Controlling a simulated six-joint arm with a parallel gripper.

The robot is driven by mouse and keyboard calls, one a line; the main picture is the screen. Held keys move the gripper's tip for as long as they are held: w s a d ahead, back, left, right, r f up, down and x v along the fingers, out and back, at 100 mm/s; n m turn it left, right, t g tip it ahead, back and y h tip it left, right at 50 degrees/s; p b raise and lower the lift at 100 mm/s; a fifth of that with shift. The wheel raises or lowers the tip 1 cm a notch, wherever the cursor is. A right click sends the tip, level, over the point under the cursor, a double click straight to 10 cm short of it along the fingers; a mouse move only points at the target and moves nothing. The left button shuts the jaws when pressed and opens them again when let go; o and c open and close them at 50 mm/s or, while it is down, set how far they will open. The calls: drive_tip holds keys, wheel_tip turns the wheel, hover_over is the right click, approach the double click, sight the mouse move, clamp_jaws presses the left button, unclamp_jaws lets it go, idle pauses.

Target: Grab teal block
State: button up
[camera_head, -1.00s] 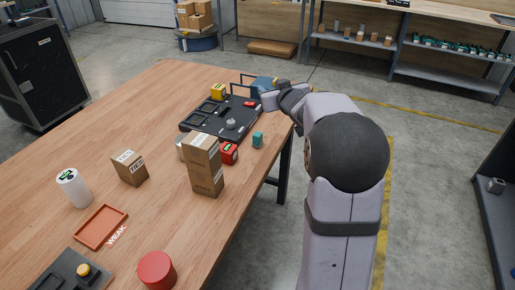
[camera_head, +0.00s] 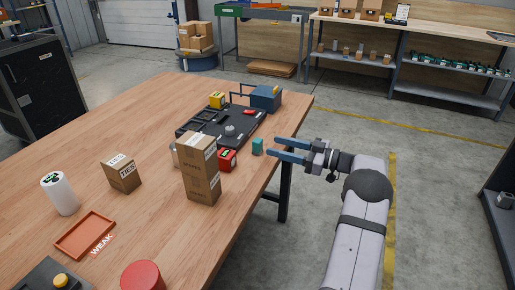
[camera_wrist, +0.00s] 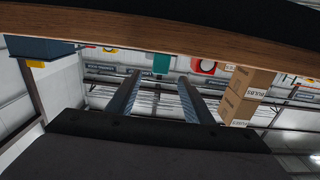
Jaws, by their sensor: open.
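The teal block (camera_head: 257,147) stands upright on the wooden table (camera_head: 120,235), close to its right edge. It also shows in the wrist view (camera_wrist: 161,63), near the table edge, which runs across the top of that upside-down picture. My gripper (camera_head: 276,148) is open and empty, its two blue fingers pointing left toward the block. The fingertips are just right of the block, with a small gap. In the wrist view the block lies beyond and roughly centred between the fingertips (camera_wrist: 160,77).
A red item (camera_head: 227,159) and tall cardboard boxes (camera_head: 203,188) stand left of the block. A black tray (camera_head: 222,128) and a blue box (camera_head: 265,97) are behind it. Room right of the table edge is free.

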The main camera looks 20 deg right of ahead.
sight(261, 143)
drive_tip(key=shift+f+p+x, duration=0.15)
drive_tip(key=shift+p+x, duration=0.2)
drive_tip(key=shift+x, duration=1.5)
drive_tip(key=shift+f+p+x, duration=0.15)
drive_tip(key=shift+p+x, duration=0.15)
drive_tip(key=shift+x, duration=1.55)
drive_tip(key=c, duration=1.1)
